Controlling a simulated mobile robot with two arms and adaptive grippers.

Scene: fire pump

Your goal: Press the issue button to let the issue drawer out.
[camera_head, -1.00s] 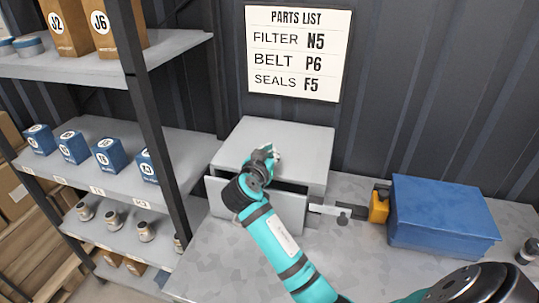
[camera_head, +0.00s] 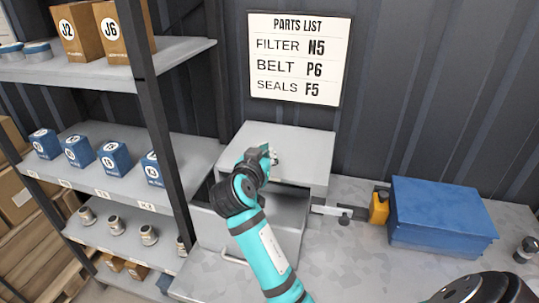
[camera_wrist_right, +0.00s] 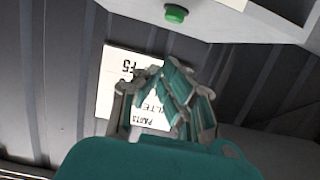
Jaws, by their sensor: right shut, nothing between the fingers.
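The grey cabinet (camera_head: 300,143) stands on the workbench against the wall. Its drawer (camera_head: 288,212) is out at the front, its inside partly in view, with a bar handle (camera_head: 233,258) on its front. My right gripper (camera_head: 270,155) is over the cabinet's top front edge, in front of part of it. In the right wrist view, its closed, empty fingers (camera_wrist_right: 170,97) are apart from a green button (camera_wrist_right: 175,13) on a pale grey face at the top. I cannot make out the button in the head view. My left gripper is not in view.
A blue box (camera_head: 440,215) and a yellow item (camera_head: 379,207) stand right of the cabinet, near a small metal piece (camera_head: 335,211). Shelves with blue boxes (camera_head: 115,157) stand at the left. A parts list (camera_head: 297,60) hangs above. The bench front is partly clear.

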